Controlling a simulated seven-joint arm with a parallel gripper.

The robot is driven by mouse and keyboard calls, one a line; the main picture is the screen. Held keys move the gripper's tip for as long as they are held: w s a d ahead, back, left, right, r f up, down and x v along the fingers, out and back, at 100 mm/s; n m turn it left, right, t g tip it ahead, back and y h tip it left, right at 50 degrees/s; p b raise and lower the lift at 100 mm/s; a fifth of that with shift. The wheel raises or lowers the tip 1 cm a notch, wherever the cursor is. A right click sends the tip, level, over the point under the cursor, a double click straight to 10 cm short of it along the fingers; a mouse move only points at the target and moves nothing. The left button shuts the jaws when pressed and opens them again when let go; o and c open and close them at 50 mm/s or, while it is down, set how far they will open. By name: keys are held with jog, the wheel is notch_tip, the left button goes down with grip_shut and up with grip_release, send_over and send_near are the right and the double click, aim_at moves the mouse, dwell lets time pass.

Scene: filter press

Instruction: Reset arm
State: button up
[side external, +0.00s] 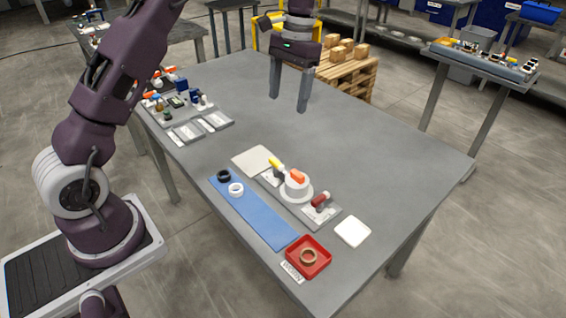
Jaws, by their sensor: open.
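My gripper (289,90) is open and empty. It points down above the far part of the grey table (370,150), with its two fingers apart and nothing between them. It is well away from the filter press (294,188), a white round part with an orange top and a yellow handle, which sits on a grey plate near the middle front. A black ring (224,176) and a white ring (236,189) lie on a blue mat (262,218) beside it.
A white square pad (352,232) lies right of the press, and a beige pad (254,161) lies behind it. A rack of small parts (160,116) and several grey trays (187,132) stand at the left edge. The table's middle and right are clear.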

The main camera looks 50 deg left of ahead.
jog(key=s+d+r+t, duration=0.2)
jog(key=s+d+r, duration=0.1)
jog(key=s+r, duration=0.35)
jog(key=s+d+r+t, duration=0.2)
jog(key=s+d+r, duration=0.1)
jog(key=s+r, duration=0.35)
jog(key=s+d+f+t, duration=0.1)
jog(key=s+f, duration=0.1)
jog(key=s, duration=0.6)
jog(key=s+d+f+t, duration=0.2)
jog(key=s, duration=0.7)
jog(key=shift+s+d+m+t, duration=0.2)
jog(key=shift+s+m+t, duration=0.05)
jog(key=shift+m+t, duration=0.05)
